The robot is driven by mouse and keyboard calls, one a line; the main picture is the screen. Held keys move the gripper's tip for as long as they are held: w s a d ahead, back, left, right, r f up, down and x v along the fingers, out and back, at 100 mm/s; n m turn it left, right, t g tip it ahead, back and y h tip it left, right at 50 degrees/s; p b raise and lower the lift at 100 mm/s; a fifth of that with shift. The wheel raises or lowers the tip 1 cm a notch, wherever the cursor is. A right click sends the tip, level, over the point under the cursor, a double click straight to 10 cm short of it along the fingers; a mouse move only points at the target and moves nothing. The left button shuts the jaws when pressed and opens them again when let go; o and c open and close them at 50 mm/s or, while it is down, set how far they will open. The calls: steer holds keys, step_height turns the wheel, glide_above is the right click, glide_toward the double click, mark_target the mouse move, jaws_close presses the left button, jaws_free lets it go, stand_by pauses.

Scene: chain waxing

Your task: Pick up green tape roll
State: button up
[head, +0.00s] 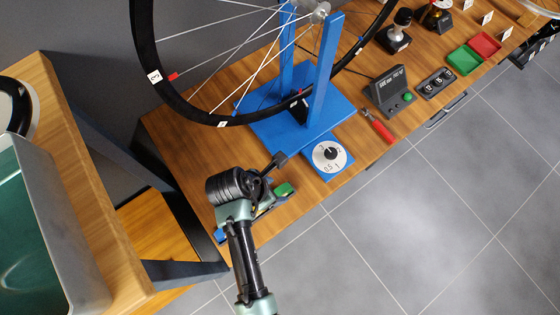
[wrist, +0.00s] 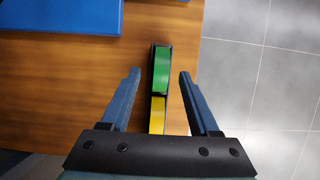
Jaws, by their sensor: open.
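The green tape roll (wrist: 162,70) stands on edge in a narrow dark holder on the wooden table in the wrist view. A yellow roll (wrist: 156,115) sits directly behind it, nearer to my gripper. My gripper (wrist: 160,75) is open and empty, with one finger on each side of the rolls and apart from them. In the head view, the green tape roll (head: 283,189) shows near the table's front edge, beside my gripper (head: 275,172). My wrist hides part of the holder there, and the yellow roll cannot be made out.
A blue wheel stand (head: 270,130) holds a spoked wheel behind the rolls. The table edge (wrist: 200,25) is close to the right of the holder, with tiled floor beyond.

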mark_target(280, 191)
steer(key=b+x, duration=0.1)
steer(key=x, duration=0.3)
jaws_close()
